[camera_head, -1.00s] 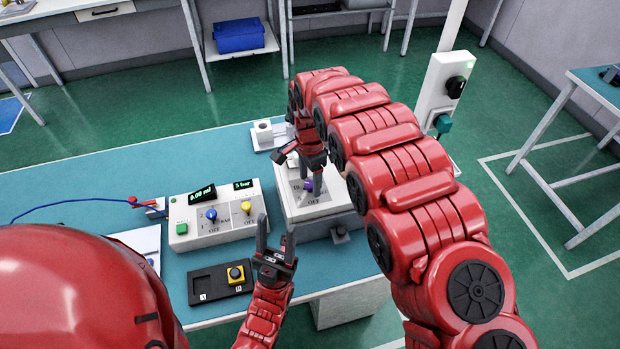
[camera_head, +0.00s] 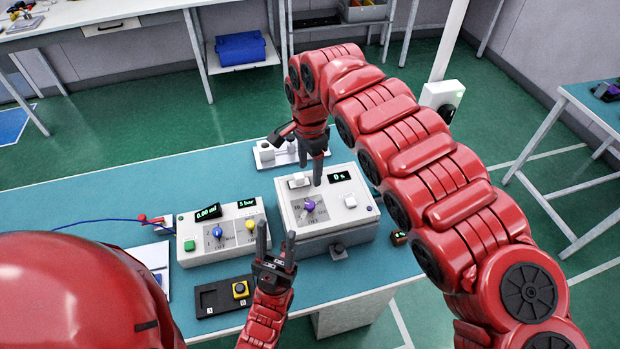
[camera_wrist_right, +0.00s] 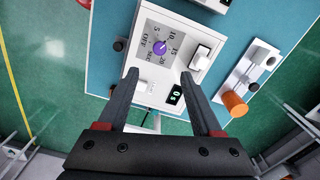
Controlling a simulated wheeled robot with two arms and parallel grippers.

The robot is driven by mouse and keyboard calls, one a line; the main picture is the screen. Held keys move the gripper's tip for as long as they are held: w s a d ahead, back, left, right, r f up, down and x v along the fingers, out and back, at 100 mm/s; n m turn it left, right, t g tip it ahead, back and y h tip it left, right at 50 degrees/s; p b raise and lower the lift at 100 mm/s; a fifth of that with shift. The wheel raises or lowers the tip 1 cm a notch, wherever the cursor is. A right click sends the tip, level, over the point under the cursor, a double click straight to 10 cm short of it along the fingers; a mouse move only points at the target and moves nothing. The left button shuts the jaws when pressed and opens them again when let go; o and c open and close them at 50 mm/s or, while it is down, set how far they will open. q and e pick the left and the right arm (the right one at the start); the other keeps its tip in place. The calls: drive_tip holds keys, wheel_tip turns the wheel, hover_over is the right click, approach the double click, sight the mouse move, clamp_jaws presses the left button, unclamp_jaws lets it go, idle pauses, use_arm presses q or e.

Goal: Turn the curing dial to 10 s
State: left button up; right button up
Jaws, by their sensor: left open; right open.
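The curing dial (camera_head: 310,206) is a purple knob on a grey scale panel, on top of a white box (camera_head: 345,219). The right wrist view shows the dial (camera_wrist_right: 159,48) with marks OFF, 5, 10, 15 and 20; which mark it points at is too small to tell. The box's green display (camera_head: 339,177) reads 0 s. My right gripper (camera_head: 297,157) is open and empty, above and behind the dial, apart from it; its fingers (camera_wrist_right: 160,95) also show in the wrist view. My left gripper (camera_head: 276,242) is open and empty in front of the boxes.
A second white box (camera_head: 238,250) with blue and yellow knobs stands left of the curing box. A black tray (camera_head: 210,299) with a yellow-framed button lies in front. A white fixture (camera_head: 268,160) stands behind.

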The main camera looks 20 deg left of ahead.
wheel_tip(320, 180, up, 4)
drive_tip(key=shift+r+b, duration=0.1)
drive_tip(key=shift+b, duration=0.4)
